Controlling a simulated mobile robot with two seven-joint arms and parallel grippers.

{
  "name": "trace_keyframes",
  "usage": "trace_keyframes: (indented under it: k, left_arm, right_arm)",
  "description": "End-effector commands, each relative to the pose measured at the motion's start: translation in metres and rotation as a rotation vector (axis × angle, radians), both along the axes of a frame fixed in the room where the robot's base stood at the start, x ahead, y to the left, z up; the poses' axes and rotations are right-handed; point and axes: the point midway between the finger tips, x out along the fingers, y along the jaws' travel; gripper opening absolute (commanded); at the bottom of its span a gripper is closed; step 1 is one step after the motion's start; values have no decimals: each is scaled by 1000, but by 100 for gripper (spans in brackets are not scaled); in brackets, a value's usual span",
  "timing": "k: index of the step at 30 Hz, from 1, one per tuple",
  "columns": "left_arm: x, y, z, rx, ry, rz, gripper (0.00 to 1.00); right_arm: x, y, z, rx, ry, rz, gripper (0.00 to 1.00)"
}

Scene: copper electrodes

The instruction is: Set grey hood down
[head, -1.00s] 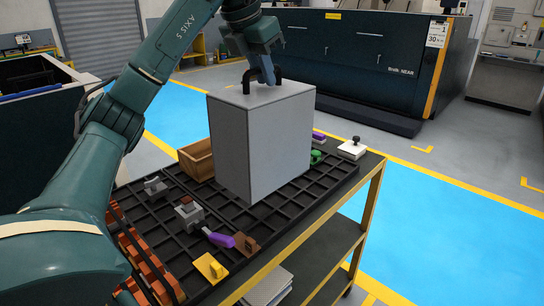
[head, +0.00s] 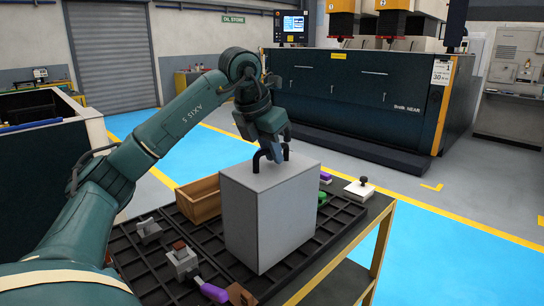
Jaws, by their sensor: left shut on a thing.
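The grey hood (head: 265,212) is a tall grey box with a black handle (head: 262,156) on its top. It stands upright over the black gridded top of the cart, right of the middle of the view. I cannot tell whether its bottom edge touches the grid. My left gripper (head: 274,157) comes from above and is shut on the handle; its fingertips are partly hidden by the handle and the hood's top. What lies under or behind the hood is hidden. My right gripper is not in view.
The gridded cart top (head: 205,262) carries a wooden box (head: 199,203), grey fixtures (head: 183,260), a purple-handled tool (head: 212,291), a brown block (head: 240,295), a green piece (head: 321,198) and a white block with a black knob (head: 359,190). A dark machine (head: 360,100) stands behind.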

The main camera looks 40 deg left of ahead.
Motion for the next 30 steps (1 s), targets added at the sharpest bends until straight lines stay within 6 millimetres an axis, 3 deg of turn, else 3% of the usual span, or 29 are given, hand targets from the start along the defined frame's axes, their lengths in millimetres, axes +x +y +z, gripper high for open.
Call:
trace_keyframes:
  k: [10,11,19,26,30]
  left_arm:
    - [0,0,-7,-1,-3,0,0]
    - [0,0,-9,-1,-1,0,13]
    - [0,0,-8,-1,-1,0,34]
    - [0,0,-6,-1,-2,0,34]
    - [-4,0,4,-1,-5,-1,34]
  right_arm:
    - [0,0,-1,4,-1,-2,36]
    - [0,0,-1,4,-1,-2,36]
    - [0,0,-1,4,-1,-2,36]
    - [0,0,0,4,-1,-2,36]
    - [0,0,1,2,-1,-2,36]
